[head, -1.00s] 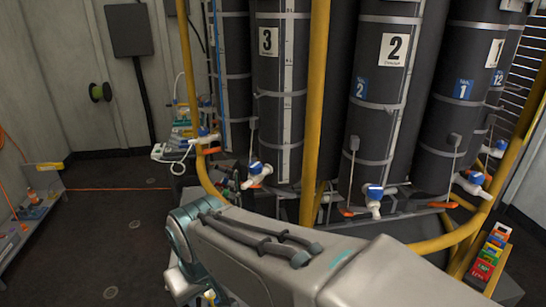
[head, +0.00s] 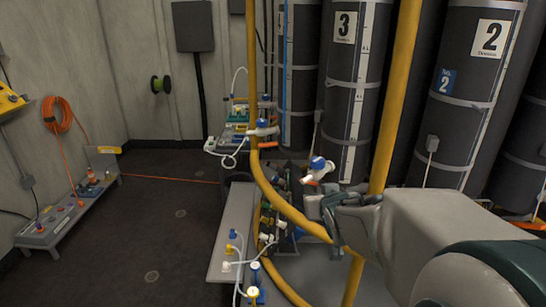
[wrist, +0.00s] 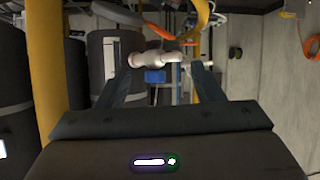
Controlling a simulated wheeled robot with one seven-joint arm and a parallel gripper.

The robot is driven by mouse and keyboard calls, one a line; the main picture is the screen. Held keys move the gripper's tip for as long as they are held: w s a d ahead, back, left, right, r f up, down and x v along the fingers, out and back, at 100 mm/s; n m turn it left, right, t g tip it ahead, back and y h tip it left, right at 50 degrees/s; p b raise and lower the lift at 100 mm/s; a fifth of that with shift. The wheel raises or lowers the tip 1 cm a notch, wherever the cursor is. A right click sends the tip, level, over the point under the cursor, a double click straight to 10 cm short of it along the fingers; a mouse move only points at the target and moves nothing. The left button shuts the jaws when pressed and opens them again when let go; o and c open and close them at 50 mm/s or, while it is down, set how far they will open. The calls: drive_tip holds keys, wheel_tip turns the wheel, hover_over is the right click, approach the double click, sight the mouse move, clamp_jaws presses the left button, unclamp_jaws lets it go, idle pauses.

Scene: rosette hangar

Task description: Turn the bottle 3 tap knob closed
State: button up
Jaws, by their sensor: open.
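Bottle 3 (head: 345,85) is a tall dark cylinder with a white "3" label. Its tap, with a white body and a blue knob (head: 317,163), sticks out low on its front left. In the wrist view, the white tap body (wrist: 152,59) lies crosswise, with the blue knob (wrist: 155,76) below it in the picture. My gripper (head: 325,203) is just below and right of the tap in the head view. In the wrist view, its two fingers (wrist: 162,76) are spread, with the knob showing between them and apart from both. Exact depth to the knob is unclear.
A yellow rail (head: 285,212) curves close by the tap and my gripper. Bottle 2 (head: 462,100) stands to the right. A grey bench (head: 232,215) with small valves and tubing is at front left. The dark floor (head: 165,215) farther left is mostly clear.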

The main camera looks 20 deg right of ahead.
sight(315, 157)
drive_tip(key=w+d+t, duration=0.1)
drive_tip(key=w+t, duration=0.1)
drive_tip(key=w, duration=0.4)
drive_tip(key=w+d+t+y+b, duration=0.1)
drive_tip(key=w+d+t, duration=0.1)
drive_tip(key=w, duration=0.4)
drive_tip(key=w+d+r+n+t, duration=0.1)
drive_tip(key=w+d+t, duration=0.1)
drive_tip(key=w, duration=0.4)
drive_tip(key=shift+d+b, duration=0.15)
drive_tip(key=shift+b, duration=0.15)
drive_tip(key=c, duration=1)
